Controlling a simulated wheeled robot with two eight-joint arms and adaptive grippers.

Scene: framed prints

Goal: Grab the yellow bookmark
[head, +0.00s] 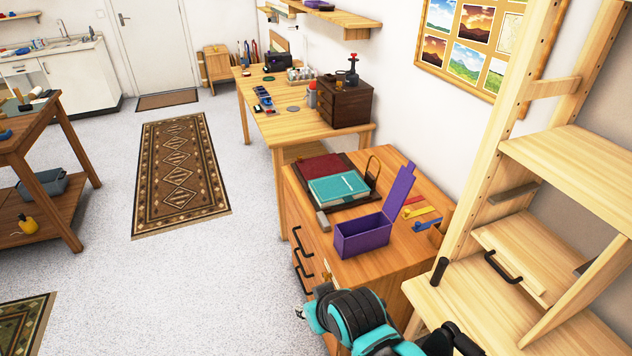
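A small yellow strip, which looks like the yellow bookmark (420,211), lies flat on top of the wooden drawer cabinet (345,274), to the right of an open purple box (362,237). A red strip (412,200) lies just behind it and a blue item (427,224) just in front. The box's raised lid (400,190) stands close to the left of the strips. Part of my own teal and black arm shows at the bottom edge, in front of the cabinet.
A teal book (338,188) on a dark red one, a bent metal stand (373,172) and a grey block (322,220) share the cabinet top. A wooden shelf unit (575,165) rises close on the right.

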